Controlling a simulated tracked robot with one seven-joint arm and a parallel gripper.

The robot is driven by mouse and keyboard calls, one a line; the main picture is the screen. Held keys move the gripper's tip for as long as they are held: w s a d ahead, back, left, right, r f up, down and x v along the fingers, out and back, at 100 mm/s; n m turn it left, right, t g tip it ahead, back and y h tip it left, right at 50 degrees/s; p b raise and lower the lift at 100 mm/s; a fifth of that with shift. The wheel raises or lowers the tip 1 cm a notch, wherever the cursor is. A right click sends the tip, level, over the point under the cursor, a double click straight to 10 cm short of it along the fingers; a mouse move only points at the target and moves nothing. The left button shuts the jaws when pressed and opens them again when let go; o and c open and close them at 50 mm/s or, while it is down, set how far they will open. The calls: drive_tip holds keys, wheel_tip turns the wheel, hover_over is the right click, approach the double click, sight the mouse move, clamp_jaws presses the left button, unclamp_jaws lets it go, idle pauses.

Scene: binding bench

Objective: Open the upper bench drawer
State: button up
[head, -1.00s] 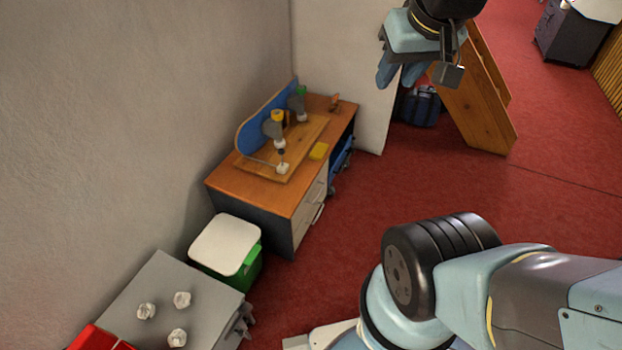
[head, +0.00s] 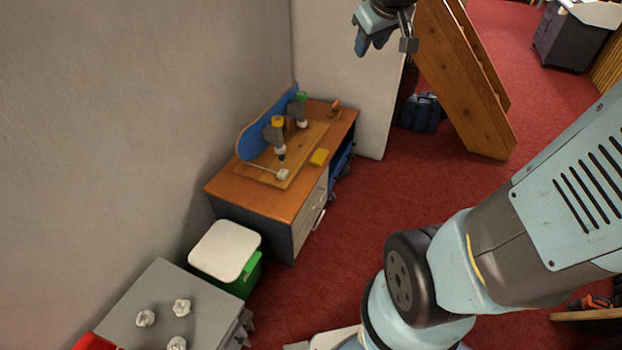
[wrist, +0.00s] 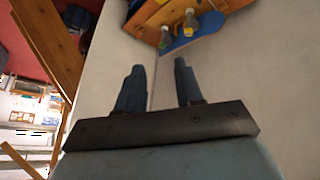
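The bench (head: 255,195) has an orange-brown wooden top and stands against the wall in the head view. Its light grey drawer fronts (head: 309,210) face right, toward the red floor, with pale bar handles. They are seen at a steep angle, and the upper drawer looks shut. My gripper (head: 368,46) is at the top of the head view, high and well apart from the drawers. In the wrist view my gripper's two dark blue fingers (wrist: 159,66) are spread with nothing between them. The bench top shows tilted at that view's top edge; the drawers cannot be made out there.
A green bin with white lid (head: 225,250) and a grey table (head: 150,295) stand nearer. A wooden panel (head: 465,85) leans behind. Red floor right of the bench is free.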

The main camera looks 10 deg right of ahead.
drive_tip(key=w+d+f+n+t, duration=0.1)
drive_tip(key=w+f+n, duration=0.1)
drive_tip(key=w+f, duration=0.45)
drive_tip(key=w+f+n, duration=0.2)
drive_tip(key=w+f, duration=0.1)
drive_tip(key=w, duration=0.7)
drive_tip(key=w+d+f+n+t, duration=0.15)
drive_tip(key=w+f, duration=0.25)
drive_tip(key=w, duration=0.4)
drive_tip(key=w+f+n+y, duration=0.1)
drive_tip(key=w+f+n, duration=0.2)
drive_tip(key=w+f, duration=0.75)
drive_tip(key=n+t+y, duration=0.2)
drive_tip(key=n+t, duration=0.5)
drive_tip(key=n, duration=0.2)
approach(319, 201)
drive_tip(key=shift+g, duration=0.25)
drive_tip(key=x, duration=1)
drive_tip(key=shift+w+d+f, duration=0.15)
drive_tip(key=shift+w+d, duration=0.05)
drive_tip(key=shift+w, duration=0.15)
